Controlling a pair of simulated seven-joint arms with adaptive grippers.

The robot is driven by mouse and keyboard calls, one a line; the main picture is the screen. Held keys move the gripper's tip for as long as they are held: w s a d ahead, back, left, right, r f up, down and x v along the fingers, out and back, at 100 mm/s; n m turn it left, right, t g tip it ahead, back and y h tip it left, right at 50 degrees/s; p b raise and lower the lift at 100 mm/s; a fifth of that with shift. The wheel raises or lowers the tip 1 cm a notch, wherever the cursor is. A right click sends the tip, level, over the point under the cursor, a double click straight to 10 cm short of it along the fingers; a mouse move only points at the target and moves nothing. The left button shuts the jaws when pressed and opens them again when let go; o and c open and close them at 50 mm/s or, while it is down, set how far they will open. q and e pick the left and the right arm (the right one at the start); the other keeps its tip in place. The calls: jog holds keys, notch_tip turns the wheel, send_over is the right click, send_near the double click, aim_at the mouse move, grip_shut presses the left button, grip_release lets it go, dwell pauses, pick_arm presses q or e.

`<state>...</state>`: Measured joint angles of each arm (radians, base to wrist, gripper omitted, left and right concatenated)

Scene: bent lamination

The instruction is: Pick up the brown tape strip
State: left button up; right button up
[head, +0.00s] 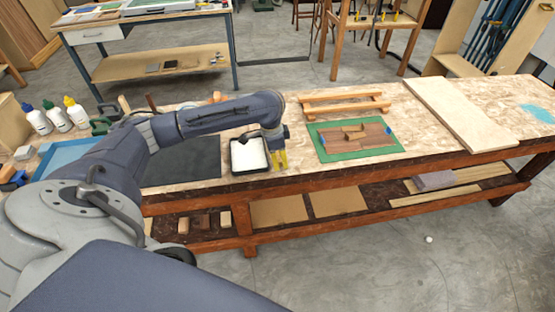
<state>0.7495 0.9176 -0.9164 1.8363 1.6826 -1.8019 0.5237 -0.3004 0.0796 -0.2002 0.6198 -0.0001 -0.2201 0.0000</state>
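I cannot pick out a brown tape strip with certainty. On the green mat (330,157) to the right of the gripper lie flat brown wood pieces (345,144), with a small lighter brown piece (354,132) on top and small blue items at both ends. My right gripper is not in view.
A wooden rack (346,103) stands behind the mat. A long pale board (460,115) lies to its right on the workbench. A dark mat (190,165) lies left of the tray. Glue bottles (58,118) stand at the far left. The bench between tray and green mat is clear.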

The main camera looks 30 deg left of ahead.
pick_arm(q)
jog(key=shift+f, duration=0.85)
grip_shut()
